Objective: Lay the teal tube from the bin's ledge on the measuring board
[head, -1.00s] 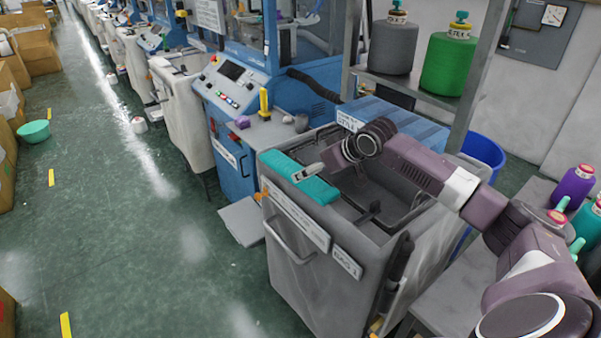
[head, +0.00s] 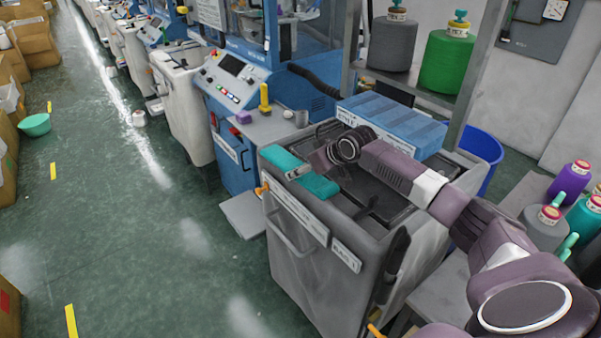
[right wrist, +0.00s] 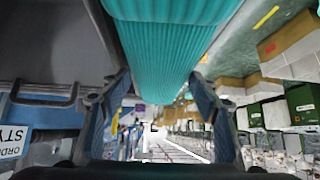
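The teal ribbed tube (head: 318,185) lies along the left ledge of the grey bin (head: 290,275). It also fills the upper middle of the right wrist view (right wrist: 165,40). My left gripper is not in view. I cannot make out a measuring board.
Blue boxes (head: 390,122) with a label stand at the bin's back. A shelf with grey and green cones (head: 446,64) rises behind. A blue machine (head: 232,100) stands left of the bin. More cones (head: 571,183) are at right.

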